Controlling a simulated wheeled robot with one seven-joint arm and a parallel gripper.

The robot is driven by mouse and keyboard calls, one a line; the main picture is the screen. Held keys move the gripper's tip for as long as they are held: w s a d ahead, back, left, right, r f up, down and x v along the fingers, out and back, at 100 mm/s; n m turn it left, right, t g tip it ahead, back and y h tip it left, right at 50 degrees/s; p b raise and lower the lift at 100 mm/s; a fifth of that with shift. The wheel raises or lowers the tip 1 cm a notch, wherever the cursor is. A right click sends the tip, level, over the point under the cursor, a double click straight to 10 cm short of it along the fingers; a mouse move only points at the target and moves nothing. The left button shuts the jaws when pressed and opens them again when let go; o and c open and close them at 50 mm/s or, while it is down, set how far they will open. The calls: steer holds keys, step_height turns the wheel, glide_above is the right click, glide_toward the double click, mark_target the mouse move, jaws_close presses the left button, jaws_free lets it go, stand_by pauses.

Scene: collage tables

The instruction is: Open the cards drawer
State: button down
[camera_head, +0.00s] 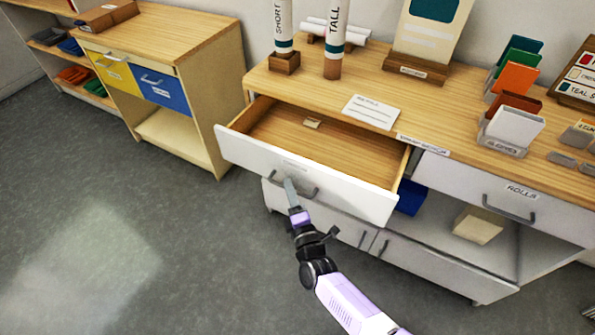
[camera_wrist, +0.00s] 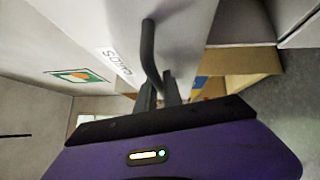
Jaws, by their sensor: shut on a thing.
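The cards drawer (camera_head: 350,196) stands well out from the wooden-topped counter, with its white front facing me and its wooden inside showing. A small tan piece (camera_head: 312,123) lies near its back. My gripper (camera_head: 290,184) is at the dark bar handle (camera_head: 312,192) on the drawer front. In the wrist view, the gripper's fingers (camera_wrist: 159,92) are shut on one end of the handle (camera_wrist: 148,45), beside a label (camera_wrist: 116,66) that reads CARDS. The exact contact is partly hidden by the fingers.
A shut ROLLS drawer (camera_head: 480,190) is to the right. Below are a shelf with a tan box (camera_head: 478,225) and low cabinet doors (camera_head: 435,262). A separate wooden cabinet (camera_head: 185,105) with yellow and blue drawers stands left. The grey floor (camera_head: 130,220) in front is clear.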

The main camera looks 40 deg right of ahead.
steer(key=shift+s+a+p, duration=0.2)
steer(key=shift+s+a, duration=0.1)
steer(key=shift+a, duration=0.45)
steer(key=shift+s+a+p, duration=0.15)
steer(key=shift+s+a, duration=0.1)
steer(key=shift+a, duration=0.45)
steer(key=shift+s+a+p, duration=0.2)
steer(key=shift+s+a, duration=0.1)
steer(key=shift+a, duration=0.45)
steer(key=c, duration=1.5)
jaws_free()
steer(key=v, duration=0.7)
steer(key=shift+s+b, duration=0.3)
steer(key=shift+s, duration=0.05)
steer(key=shift+a+f, duration=0.1)
steer(key=shift+a, duration=0.05)
